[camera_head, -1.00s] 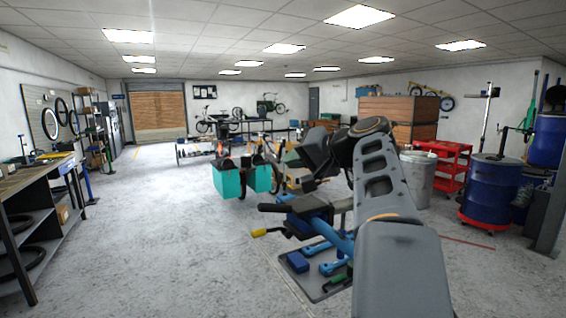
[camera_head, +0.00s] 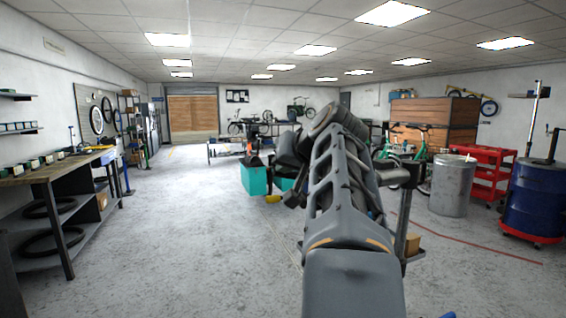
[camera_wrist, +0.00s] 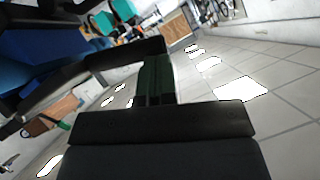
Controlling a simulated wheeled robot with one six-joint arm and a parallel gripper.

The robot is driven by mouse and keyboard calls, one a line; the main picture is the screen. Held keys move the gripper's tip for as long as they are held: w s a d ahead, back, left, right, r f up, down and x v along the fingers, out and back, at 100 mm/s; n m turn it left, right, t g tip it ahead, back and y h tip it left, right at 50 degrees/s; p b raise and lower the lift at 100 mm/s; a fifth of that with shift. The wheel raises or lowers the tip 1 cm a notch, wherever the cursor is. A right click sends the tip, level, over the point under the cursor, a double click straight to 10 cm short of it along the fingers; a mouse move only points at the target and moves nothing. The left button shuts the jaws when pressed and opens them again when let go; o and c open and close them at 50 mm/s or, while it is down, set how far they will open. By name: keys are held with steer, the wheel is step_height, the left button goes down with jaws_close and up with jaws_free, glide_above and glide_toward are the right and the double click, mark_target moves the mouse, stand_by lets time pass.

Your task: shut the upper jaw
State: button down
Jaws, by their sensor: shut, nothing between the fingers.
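In the wrist view my gripper (camera_wrist: 154,80) shows as a narrow dark pair of fingers, shut together with nothing between them. A black bar (camera_wrist: 120,62) crosses right at the fingertips and looks like a jaw of the stand's clamp; I cannot tell if it touches. A blue body (camera_wrist: 45,50) lies beside it at the left. In the head view my arm hides the gripper and most of the work stand. A yellow-tipped lever (camera_head: 272,198) shows left of the arm, and a dark post (camera_head: 404,222) shows right of it. How far the jaw is open is unclear.
Teal boxes (camera_head: 254,180) stand behind the arm. A workbench (camera_head: 70,172) runs along the left wall. A metal bin (camera_head: 453,188), a red cart (camera_head: 490,172) and a blue drum (camera_head: 534,200) stand at the right. The floor left of the arm is free.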

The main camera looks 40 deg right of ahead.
steer(key=shift+s+f, duration=0.1)
steer(key=shift+f, duration=0.15)
stand_by(0.3)
steer(key=w+r+p+v, duration=0.1)
steer(key=p+v, duration=0.3)
steer(key=v, duration=0.9)
steer(key=shift+d+r, duration=0.3)
steer(key=shift+r, duration=0.55)
steer(key=shift+w, duration=0.1)
